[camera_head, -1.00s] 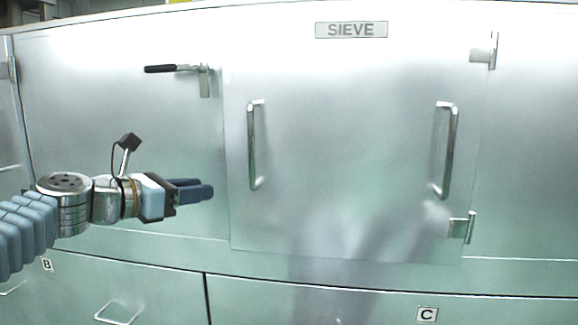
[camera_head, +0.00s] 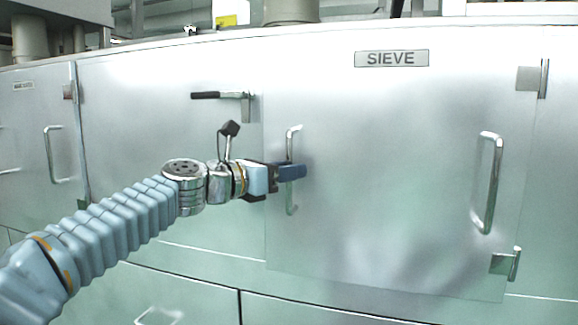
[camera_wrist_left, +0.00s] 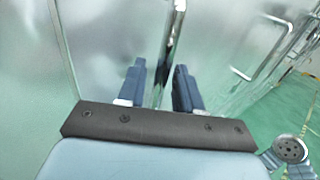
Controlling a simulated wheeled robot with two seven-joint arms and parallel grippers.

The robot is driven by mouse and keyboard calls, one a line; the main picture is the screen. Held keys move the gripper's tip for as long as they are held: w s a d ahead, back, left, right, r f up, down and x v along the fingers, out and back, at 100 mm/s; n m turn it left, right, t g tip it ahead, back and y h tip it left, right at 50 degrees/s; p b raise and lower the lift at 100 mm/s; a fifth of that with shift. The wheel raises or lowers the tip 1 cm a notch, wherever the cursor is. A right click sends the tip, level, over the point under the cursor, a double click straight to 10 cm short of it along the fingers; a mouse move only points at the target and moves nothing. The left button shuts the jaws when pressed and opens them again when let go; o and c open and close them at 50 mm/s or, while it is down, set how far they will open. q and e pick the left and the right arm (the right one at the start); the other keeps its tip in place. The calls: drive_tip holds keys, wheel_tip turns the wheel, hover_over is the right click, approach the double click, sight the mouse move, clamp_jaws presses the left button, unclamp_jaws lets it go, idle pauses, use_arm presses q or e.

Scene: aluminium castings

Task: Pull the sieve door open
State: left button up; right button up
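The sieve door (camera_head: 390,180) is a flat metal panel under a SIEVE label (camera_head: 391,58). It looks flush with the cabinet front. Its left bar handle (camera_head: 292,140) stands upright near the door's left edge, and it also shows in the left wrist view (camera_wrist_left: 172,40). My left gripper (camera_head: 291,172) is at the middle of this handle and hides part of it. In the left wrist view its two blue fingers are apart, with the handle bar between them and a gap visible. My right gripper is not in view.
A latch with a black grip (camera_head: 219,96) sits left of the door, its lever pointing left. A second bar handle (camera_head: 489,183) and the hinges (camera_head: 532,78) are at the door's right side. Another cabinet door (camera_head: 40,140) is at far left.

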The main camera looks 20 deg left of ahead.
use_arm(q)
drive_tip(key=shift+w+d, duration=0.2)
clamp_jaws()
idle(0.3)
